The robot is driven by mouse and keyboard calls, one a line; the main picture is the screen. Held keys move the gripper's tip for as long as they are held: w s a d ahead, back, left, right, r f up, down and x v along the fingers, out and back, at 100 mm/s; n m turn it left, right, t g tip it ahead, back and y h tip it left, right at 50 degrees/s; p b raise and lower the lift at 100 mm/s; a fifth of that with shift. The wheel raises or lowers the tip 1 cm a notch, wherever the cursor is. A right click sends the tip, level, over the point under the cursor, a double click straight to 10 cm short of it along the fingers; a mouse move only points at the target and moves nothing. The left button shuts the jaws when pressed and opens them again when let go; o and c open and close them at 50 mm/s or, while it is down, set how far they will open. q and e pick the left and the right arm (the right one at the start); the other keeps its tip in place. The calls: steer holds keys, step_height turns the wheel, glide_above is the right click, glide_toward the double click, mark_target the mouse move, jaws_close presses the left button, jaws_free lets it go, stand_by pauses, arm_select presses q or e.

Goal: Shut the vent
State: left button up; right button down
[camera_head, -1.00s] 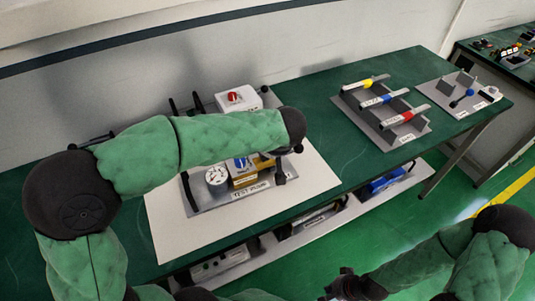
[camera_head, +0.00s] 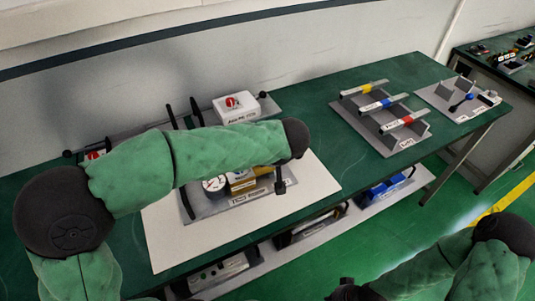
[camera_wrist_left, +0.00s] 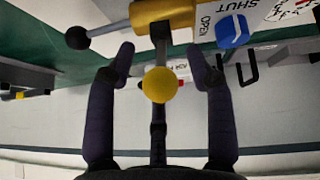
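The test pump rig (camera_head: 200,210) stands on a white sheet at the table's front. Its gauge (camera_head: 214,184) and gold body (camera_head: 238,180) show below my left forearm; the forearm hides the rest. In the left wrist view, a gold valve body (camera_wrist_left: 165,10) carries a black lever ending in a yellow ball knob (camera_wrist_left: 160,85). A blue knob (camera_wrist_left: 232,30) sits beside "SHUT" and "OPEN" lettering. My left gripper (camera_wrist_left: 160,58) is open, its fingers either side of the lever, apart from it. My right gripper (camera_head: 347,292) is cut off at the bottom edge.
A white box with a red knob (camera_head: 236,106) stands behind my left arm. Racks with coloured handles (camera_head: 385,115) and a small grey tray (camera_head: 460,98) are to the right. The lower shelf (camera_head: 300,238) holds several items.

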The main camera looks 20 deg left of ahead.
arm_select(q)
steer(key=shift+r, duration=0.15)
steer(key=v, duration=1.2)
stand_by(0.3)
